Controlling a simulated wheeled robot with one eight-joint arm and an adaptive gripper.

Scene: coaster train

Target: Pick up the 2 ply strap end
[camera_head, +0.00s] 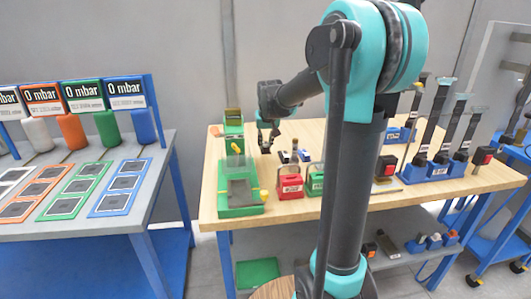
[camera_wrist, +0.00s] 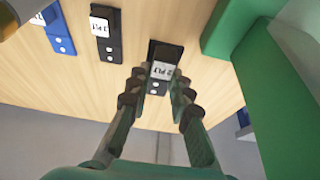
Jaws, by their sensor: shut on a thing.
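The 2 ply strap end (camera_wrist: 166,52) is a small dark block with a white label, in the wrist view between the fingers of my gripper (camera_wrist: 158,80). The label is partly readable, with a "2" and "PL". The fingers are shut on its near part, one on each side. Whether it touches the wooden table top cannot be told. In the head view my gripper (camera_head: 268,138) points down over the back left of the table, between the green stand and the small dark blocks; the strap end is hardly visible there.
A similar black block (camera_wrist: 106,32) labelled 3 and a blue one (camera_wrist: 58,28) lie to the left in the wrist view. A green fixture (camera_wrist: 222,28) stands close on the right. In the head view, a green tray (camera_head: 238,212), red holder (camera_head: 290,191) and blue stands (camera_head: 438,173) occupy the table.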

